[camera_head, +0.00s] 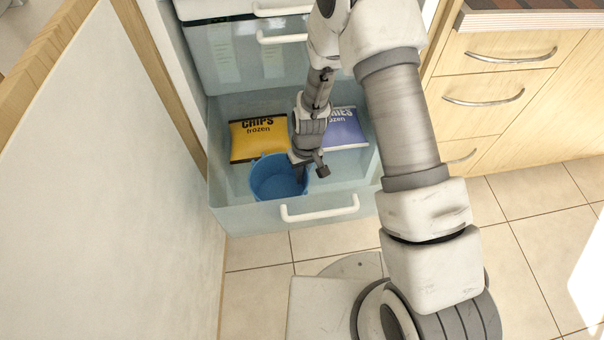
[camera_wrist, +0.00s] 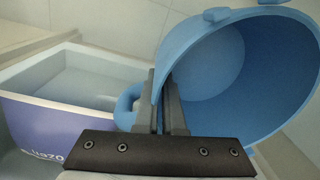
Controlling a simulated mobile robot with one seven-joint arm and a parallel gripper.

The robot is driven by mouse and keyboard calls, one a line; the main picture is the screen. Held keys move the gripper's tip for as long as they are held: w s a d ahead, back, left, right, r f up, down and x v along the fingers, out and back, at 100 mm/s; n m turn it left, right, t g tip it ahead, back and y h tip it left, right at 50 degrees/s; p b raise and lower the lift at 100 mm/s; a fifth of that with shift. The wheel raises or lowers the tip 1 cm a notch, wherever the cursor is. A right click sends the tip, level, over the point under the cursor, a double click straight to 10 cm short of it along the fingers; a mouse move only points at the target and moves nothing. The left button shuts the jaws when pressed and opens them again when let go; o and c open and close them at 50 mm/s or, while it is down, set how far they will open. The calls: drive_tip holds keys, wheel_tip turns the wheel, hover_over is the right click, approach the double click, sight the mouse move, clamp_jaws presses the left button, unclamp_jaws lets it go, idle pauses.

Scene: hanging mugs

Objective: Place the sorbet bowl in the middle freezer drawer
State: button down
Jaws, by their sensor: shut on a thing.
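The sorbet bowl, a blue round vessel (camera_head: 279,180), is inside the pulled-out clear freezer drawer (camera_head: 240,217), near its front wall. My gripper (camera_head: 303,172) is shut on the bowl's rim at its right side in the head view. In the wrist view the bowl (camera_wrist: 262,80) is tilted, with its hollow inside showing and a loop handle beside the fingers. My gripper's dark fingers (camera_wrist: 164,100) close on its wall. I cannot tell whether the bowl's base touches the drawer floor.
A yellow frozen chips bag (camera_head: 258,138) lies behind the bowl at left, a purple frozen bag (camera_head: 345,128) at right. Another drawer (camera_head: 245,55) is above. A freezer door (camera_head: 100,160) stands open at left; wooden cabinets (camera_head: 500,80) are at right.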

drive_tip(key=shift+f+b, duration=0.3)
drive_tip(key=c, duration=0.6)
unclamp_jaws()
drive_tip(key=shift+r, duration=0.1)
drive_tip(key=r+p, duration=0.2)
drive_tip(key=r, duration=0.3)
drive_tip(key=r+p, duration=0.2)
drive_tip(key=r, duration=0.4)
drive_tip(key=d+r+p, duration=0.1)
drive_tip(key=r, duration=0.5)
drive_tip(key=shift+w+d+r+p, duration=0.1)
drive_tip(key=shift+w+p, duration=0.2)
drive_tip(key=shift+p, duration=0.1)
